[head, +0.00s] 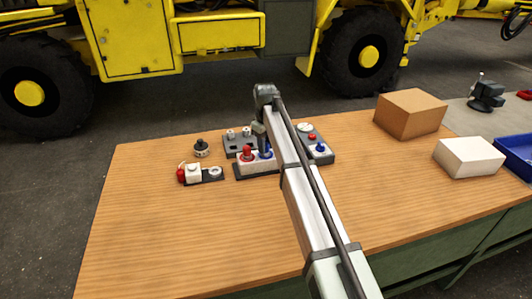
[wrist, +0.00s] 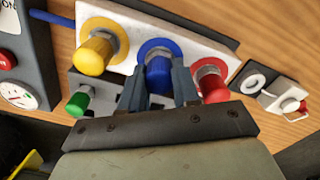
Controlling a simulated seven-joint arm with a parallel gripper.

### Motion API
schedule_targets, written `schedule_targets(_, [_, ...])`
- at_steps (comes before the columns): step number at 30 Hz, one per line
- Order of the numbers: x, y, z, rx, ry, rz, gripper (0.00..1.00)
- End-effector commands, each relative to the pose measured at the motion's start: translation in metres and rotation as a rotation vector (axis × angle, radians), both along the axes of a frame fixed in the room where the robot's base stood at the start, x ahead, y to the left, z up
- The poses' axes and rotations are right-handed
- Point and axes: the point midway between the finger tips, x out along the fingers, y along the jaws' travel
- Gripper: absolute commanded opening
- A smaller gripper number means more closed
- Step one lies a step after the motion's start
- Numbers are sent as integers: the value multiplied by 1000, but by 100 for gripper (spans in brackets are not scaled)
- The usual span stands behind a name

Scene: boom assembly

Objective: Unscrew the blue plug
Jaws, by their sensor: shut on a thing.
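The blue plug (wrist: 158,75) sits in the middle of a white panel, in a round fitting with a blue ring. My gripper (wrist: 160,88) has one finger on each side of it and is shut on it. The plug still stands at its ring; I cannot tell how deep it is seated. In the head view the blue plug (head: 267,154) shows below my gripper (head: 264,147), which points down from the arm's end. A yellow plug (wrist: 95,54) and a red plug (wrist: 212,80) stand on either side on the same panel.
A green knob (wrist: 78,103) is close to the gripper. A small black-and-white unit (head: 207,175) and a black knob (head: 201,148) lie left on the table. A cardboard box (head: 410,114), white box (head: 469,157) and blue bin (head: 515,155) stand right. The table's front is clear.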

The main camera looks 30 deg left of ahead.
Motion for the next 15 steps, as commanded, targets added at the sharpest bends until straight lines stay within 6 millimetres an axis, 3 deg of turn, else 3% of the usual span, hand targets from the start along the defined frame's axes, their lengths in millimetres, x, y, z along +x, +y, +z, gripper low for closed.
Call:
schedule_targets(6, [0, 0, 0, 0, 0, 34, 0])
schedule_targets(15, [0, 0, 1, 0, 0, 326, 0])
